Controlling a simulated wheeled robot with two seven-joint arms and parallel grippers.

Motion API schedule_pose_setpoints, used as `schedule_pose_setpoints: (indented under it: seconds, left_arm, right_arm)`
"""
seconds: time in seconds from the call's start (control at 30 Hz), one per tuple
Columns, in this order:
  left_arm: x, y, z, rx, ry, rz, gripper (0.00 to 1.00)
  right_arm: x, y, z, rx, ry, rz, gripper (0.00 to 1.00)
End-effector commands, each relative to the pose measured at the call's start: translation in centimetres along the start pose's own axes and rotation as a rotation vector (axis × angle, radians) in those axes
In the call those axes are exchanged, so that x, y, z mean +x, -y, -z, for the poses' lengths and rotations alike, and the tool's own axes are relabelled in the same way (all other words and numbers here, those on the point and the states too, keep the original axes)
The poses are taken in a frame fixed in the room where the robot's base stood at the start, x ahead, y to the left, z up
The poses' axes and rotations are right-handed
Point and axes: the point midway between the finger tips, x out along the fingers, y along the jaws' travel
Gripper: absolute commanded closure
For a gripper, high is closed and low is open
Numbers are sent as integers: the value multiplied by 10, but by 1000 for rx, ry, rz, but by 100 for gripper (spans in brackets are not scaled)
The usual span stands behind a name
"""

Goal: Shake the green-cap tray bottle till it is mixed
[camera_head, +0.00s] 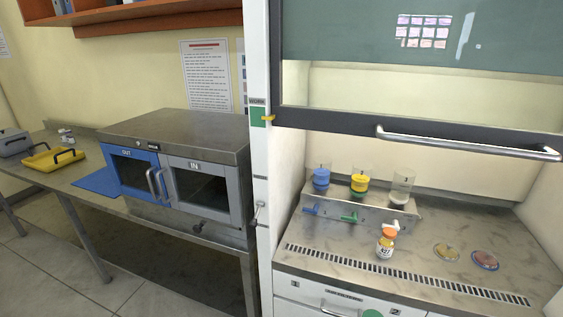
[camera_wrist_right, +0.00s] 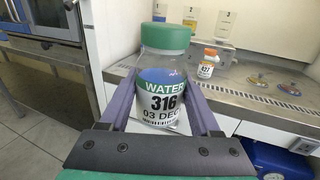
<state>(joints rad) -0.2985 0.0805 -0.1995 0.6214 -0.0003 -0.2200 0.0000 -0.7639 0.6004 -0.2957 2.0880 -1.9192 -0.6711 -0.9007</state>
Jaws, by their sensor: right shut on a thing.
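The green-cap bottle (camera_wrist_right: 163,75) is in the right wrist view, upright in the picture, with clear walls, blue liquid inside and a label reading WATER 316. My right gripper (camera_wrist_right: 164,92) is shut on its body, one finger on each side. The green cap is clear above the fingers. Neither gripper nor this bottle shows in the head view. The yellow tray (camera_head: 40,165) with dark handles sits on the left bench in the head view.
An orange-cap bottle (camera_head: 386,241) labelled 427 stands in the hood, beside two round dishes (camera_head: 447,252). The incubator (camera_head: 180,172) has both doors shut. The hood sash (camera_head: 420,125) is raised.

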Motion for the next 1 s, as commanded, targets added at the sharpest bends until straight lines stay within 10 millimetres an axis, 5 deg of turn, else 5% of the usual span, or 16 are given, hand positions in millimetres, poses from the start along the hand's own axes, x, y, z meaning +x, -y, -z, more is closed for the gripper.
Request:
schedule_pose_setpoints:
  seconds: [0.03, 0.07, 0.2, 0.23, 0.3, 0.37, 0.5, 0.53, 0.6, 0.67, 0.8, 0.83, 0.93, 1.0]
  left_arm:
    - [1, 0, 0, 0, 0, 0, 50]
    - [0, 0, -1, 0, 1, 0, 50]
    - [0, 0, -2, 0, 3, 0, 50]
    - [1, 0, -1, 0, 2, 0, 50]
    - [1, 0, 0, 0, 0, 0, 50]
    - [0, 0, 0, 0, 1, 0, 50]
    - [0, 0, -2, 0, 3, -1, 50]
    - [1, 0, -2, 0, 3, -1, 50]
    - [1, -1, -1, 0, 1, -1, 50]
    - [0, -1, -1, 0, 2, -1, 50]
    - [0, -1, -2, 0, 4, -2, 50]
    - [1, -1, -2, 0, 3, -2, 50]
    - [1, -1, -1, 0, 1, -2, 50]
    - [0, -1, -2, 0, 3, -2, 50]
  right_arm:
    - [2, 2, 39, -15, -7, 2, 81]
    - [2, 1, 46, -10, -4, 1, 81]
    - [-1, 0, -29, 7, 1, 0, 81]
    - [0, 0, -29, 1, -1, 1, 81]
    - [2, 2, 20, -15, -9, 1, 81]
    - [2, 1, 46, -10, -4, 1, 81]
    - [-1, 0, -29, 8, 2, 0, 81]
    - [0, 0, -30, 1, -1, 1, 81]
    - [2, 2, 20, -15, -8, 1, 81]
    - [2, 1, 46, -10, -3, 2, 81]
    - [-1, 0, -29, 8, 2, 0, 81]
    - [0, 0, -30, 1, 0, 1, 81]
    - [2, 2, 38, -15, -6, 2, 81]
    - [1, 1, 44, -3, 0, 2, 81]
